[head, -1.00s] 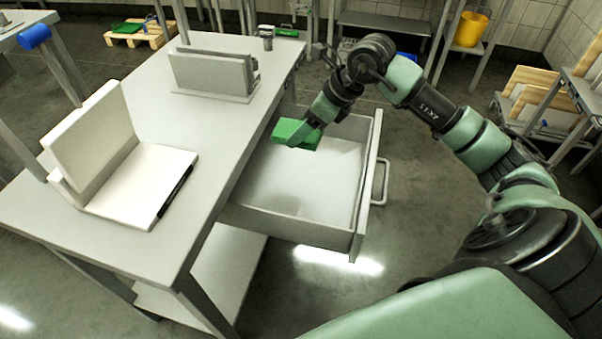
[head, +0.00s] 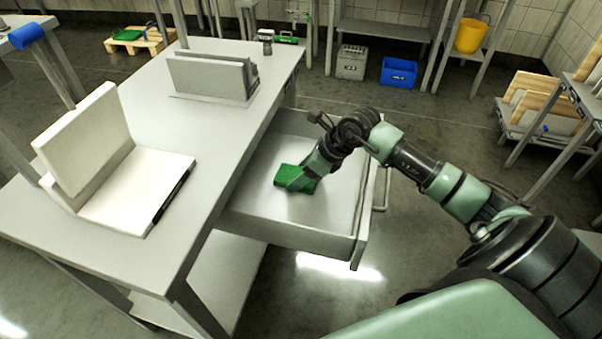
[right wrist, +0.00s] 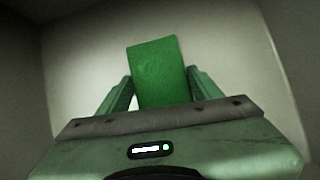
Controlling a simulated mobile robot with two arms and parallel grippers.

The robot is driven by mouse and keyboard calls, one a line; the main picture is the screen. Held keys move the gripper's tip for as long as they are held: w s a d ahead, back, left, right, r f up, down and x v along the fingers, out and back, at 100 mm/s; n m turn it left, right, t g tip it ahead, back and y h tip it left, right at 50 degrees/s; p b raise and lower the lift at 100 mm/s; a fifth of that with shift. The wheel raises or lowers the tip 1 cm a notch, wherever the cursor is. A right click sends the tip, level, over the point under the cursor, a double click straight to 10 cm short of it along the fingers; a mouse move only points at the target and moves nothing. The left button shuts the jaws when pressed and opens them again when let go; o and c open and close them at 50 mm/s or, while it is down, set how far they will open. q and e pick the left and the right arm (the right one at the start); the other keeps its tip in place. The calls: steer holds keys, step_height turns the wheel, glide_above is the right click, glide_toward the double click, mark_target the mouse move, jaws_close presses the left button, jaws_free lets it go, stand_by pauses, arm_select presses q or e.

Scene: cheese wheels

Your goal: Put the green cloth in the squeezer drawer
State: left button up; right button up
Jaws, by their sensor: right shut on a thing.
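The green cloth (head: 288,175) is a small folded block, low inside the open drawer (head: 284,228) of the grey table. My right gripper (head: 303,184) reaches down into the drawer and is shut on the cloth. In the right wrist view the cloth (right wrist: 160,72) stands out between the two green fingers of the gripper (right wrist: 160,92), with the pale drawer floor behind it. Whether the cloth touches the drawer floor cannot be told. My left gripper is not in view.
The table top (head: 150,130) beside the drawer carries a white hinged device (head: 120,165) and a grey metal stand (head: 212,77). The drawer has a handle (head: 382,188) on its right side. A blue crate (head: 398,72) and a yellow bucket (head: 470,34) are farther back.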

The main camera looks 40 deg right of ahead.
steer(key=o, duration=1.3)
steer(key=shift+s, duration=0.1)
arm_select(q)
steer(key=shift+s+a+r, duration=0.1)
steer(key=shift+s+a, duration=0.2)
arm_select(e)
steer(key=shift+o, duration=0.4)
steer(key=shift+s+a, duration=0.25)
steer(key=shift+s, duration=0.15)
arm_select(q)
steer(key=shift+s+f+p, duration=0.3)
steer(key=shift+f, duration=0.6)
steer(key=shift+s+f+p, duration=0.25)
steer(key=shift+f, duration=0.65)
arm_select(e)
steer(key=v, duration=1.2)
steer(key=shift+w, duration=0.2)
steer(key=shift+r, duration=0.15)
